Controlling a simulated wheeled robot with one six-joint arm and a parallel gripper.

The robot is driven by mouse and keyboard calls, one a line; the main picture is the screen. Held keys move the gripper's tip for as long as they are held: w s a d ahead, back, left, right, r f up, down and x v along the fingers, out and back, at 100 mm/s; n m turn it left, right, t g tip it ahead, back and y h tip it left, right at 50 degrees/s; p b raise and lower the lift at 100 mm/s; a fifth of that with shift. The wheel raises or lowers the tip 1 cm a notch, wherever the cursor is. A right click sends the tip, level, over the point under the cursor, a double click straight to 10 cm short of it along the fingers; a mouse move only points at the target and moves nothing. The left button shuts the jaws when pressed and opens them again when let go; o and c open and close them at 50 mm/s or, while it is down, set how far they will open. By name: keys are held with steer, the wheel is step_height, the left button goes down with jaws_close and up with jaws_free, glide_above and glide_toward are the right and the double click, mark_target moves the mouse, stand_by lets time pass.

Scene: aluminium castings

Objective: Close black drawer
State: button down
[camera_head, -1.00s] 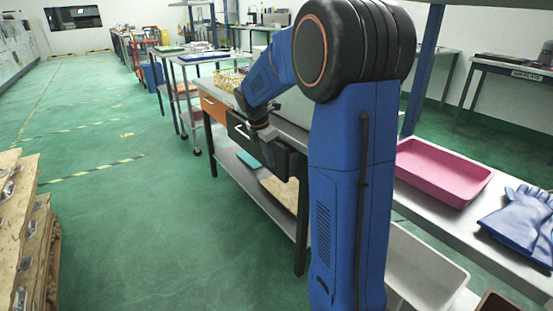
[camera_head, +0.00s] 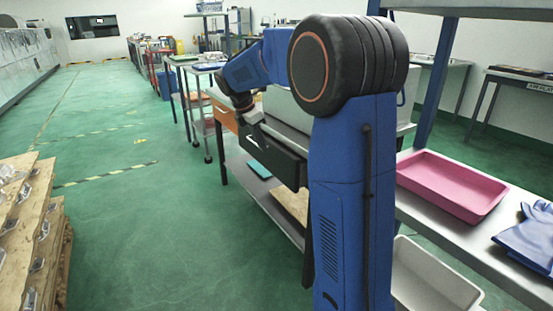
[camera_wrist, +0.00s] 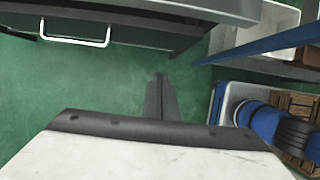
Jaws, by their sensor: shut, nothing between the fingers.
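The black drawer (camera_head: 280,158) is under the grey workbench top, partly behind my arm in the head view. It also shows at the upper left of the wrist view (camera_wrist: 150,34), with a pale bar handle (camera_wrist: 76,41). How far its front stands out from the bench is hard to tell. My gripper (camera_head: 248,117) is near the drawer's far end in the head view. In the wrist view its fingers (camera_wrist: 159,82) are shut and empty. They point over green floor, to the right of and below the handle, apart from it.
An orange drawer (camera_head: 224,117) sits beyond the black one. A pink tray (camera_head: 450,187) and blue gloves (camera_head: 530,238) lie on the bench at right, with a white bin (camera_head: 430,280) below. The green floor (camera_head: 140,215) between is clear.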

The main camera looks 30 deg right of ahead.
mark_target(285, 151)
steer(key=shift+w+d+f, duration=0.15)
steer(key=shift+d+f, duration=1.1)
steer(key=shift+f, duration=0.3)
steer(key=shift+w+d+f, duration=0.1)
steer(key=shift+d+f, duration=1.15)
steer(key=shift+f, duration=0.3)
steer(key=shift+w+d+f, duration=0.15)
steer(key=shift+d+f, duration=1.1)
steer(key=shift+f, duration=0.3)
steer(key=shift+d, duration=2.35)
steer(key=shift+a, duration=0.1)
